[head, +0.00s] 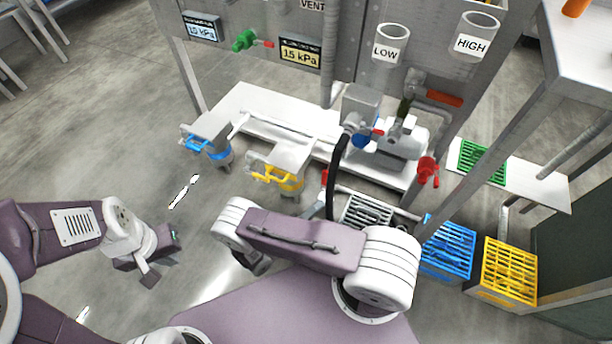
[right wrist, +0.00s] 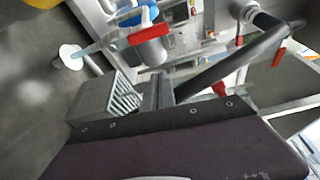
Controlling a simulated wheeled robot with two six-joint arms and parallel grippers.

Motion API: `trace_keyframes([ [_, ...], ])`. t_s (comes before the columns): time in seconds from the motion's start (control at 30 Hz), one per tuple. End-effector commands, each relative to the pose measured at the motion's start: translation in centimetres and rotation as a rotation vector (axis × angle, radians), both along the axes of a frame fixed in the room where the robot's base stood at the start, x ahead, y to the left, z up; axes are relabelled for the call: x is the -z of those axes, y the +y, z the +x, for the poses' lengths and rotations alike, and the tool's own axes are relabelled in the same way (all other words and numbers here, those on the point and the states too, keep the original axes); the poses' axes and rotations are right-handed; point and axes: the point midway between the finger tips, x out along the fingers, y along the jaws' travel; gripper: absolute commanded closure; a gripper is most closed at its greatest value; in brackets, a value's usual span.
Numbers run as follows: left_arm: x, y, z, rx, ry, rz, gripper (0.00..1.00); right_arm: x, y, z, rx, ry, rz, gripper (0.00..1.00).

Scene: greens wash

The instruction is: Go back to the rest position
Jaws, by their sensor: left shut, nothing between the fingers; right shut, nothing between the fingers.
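My left gripper (head: 150,274) hangs over the bare floor at the lower left of the head view, shut and empty. My right arm crosses the middle of the head view, its elbow at the right and its wrist at the left. My right gripper (head: 254,264) is partly hidden below that wrist, shut with nothing held.
Ahead stands a white bench (head: 245,105) with a blue-handled valve (head: 205,146), a yellow-handled valve (head: 280,178) and a red-handled valve (head: 428,170). A black hose (head: 335,180) runs down close behind my right arm. Blue (head: 447,248) and yellow crates (head: 508,270) stand right.

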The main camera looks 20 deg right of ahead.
Motion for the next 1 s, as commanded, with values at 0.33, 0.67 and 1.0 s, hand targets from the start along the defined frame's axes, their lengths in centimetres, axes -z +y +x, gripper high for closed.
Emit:
trace_keyframes([
  [0.33, -1.0, 0.0, 0.0, 0.0, 0.0, 0.0, 1.0, -2.7, -0.7, -0.7, 0.157, -0.117, 0.13, 1.0],
  [0.67, -5.0, 0.0, 0.0, 0.0, 0.0, 0.0, 1.0, -14.6, 0.6, -7.3, 1.218, -1.078, 0.681, 1.0],
  [1.0, -7.5, 0.0, 0.0, 0.0, 0.0, 0.0, 1.0, -23.5, 4.1, -7.5, 2.127, -1.995, 0.73, 1.0],
])
